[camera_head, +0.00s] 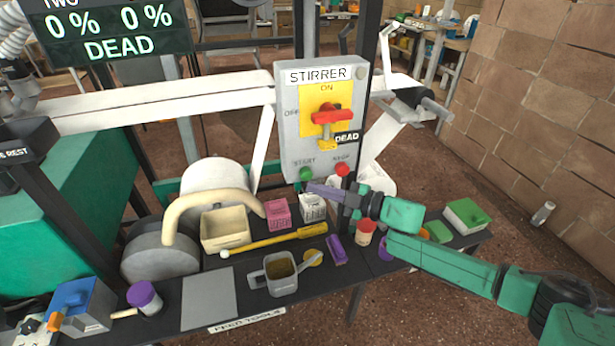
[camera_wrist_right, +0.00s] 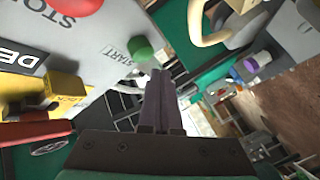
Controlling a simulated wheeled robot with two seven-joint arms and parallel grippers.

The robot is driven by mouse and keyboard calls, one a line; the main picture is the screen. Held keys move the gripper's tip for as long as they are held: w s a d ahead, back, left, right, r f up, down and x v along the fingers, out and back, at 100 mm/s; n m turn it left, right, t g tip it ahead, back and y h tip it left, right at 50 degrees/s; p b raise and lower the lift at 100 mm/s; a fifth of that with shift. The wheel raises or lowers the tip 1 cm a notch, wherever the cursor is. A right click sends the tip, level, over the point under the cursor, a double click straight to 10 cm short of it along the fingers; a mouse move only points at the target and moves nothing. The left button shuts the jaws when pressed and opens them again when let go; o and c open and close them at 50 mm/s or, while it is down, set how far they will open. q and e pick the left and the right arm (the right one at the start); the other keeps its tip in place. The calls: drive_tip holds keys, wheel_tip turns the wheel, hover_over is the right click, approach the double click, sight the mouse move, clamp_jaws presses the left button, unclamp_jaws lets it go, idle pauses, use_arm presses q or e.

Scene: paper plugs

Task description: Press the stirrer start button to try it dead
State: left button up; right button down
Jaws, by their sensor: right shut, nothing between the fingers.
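The grey STIRRER box (camera_head: 283,130) stands upright behind the bench. Its green START button (camera_head: 306,173) is at the lower left of its front, and the red STOP button (camera_head: 342,169) is to the right. The START button (camera_wrist_right: 140,48) also shows in the wrist view. A red switch handle (camera_head: 332,116) lies across the yellow plate, with a yellow padlock (camera_head: 327,142) and a black DEAD tag (camera_head: 347,138) below it. My right gripper (camera_head: 309,187) is shut and empty, its tips just below START. In the wrist view the tips (camera_wrist_right: 161,73) appear close to the button, apart from it. My left gripper is out of view.
The black bench (camera_head: 165,325) holds a cream bin (camera_head: 226,228), a yellow tool (camera_head: 275,241), a grey cup (camera_head: 280,274) and several small tubs under my right arm. A display (camera_head: 115,30) reads 0 %, 0 % and DEAD. A brick wall (camera_head: 545,100) stands at right.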

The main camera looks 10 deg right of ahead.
drive_tip(key=s+p, duration=0.1)
drive_tip(key=s, duration=0.3)
drive_tip(key=shift+s+d, duration=0.15)
drive_tip(key=shift+s, duration=0.1)
idle(0.5)
drive_tip(key=w+d+f+m+t+h+p, duration=0.1)
drive_tip(key=d+f+m+h+p, duration=0.25)
drive_tip(key=d+f, duration=0.35)
drive_tip(key=d+f+m+h+p, duration=0.2)
drive_tip(key=d+f+m+h, duration=0.25)
drive_tip(key=f, duration=0.45)
drive_tip(key=s+d+f+m+g+h+p, duration=0.2)
drive_tip(key=s+d+f+m+g+h, duration=0.15)
drive_tip(key=s+f, duration=0.7)
drive_tip(key=s+a+f+m+g+p, duration=0.1)
drive_tip(key=s+f, duration=0.4)
drive_tip(key=s, duration=0.5)
drive_tip(key=s+a+f+m+g+h+p, duration=0.1)
drive_tip(key=s+f+g, duration=0.3)
drive_tip(key=s, duration=0.7)
drive_tip(key=s+a+f+m+g+p, duration=0.1)
drive_tip(key=s+a+f+m+g, duration=0.1)
drive_tip(key=s+f, duration=0.4)
drive_tip(key=s+m, duration=0.1)
drive_tip(key=s, duration=0.3)
drive_tip(key=shift+s+a+m+g, duration=0.15)
drive_tip(key=shift+s+m+g, duration=0.15)
drive_tip(key=shift+m+g, duration=0.05)
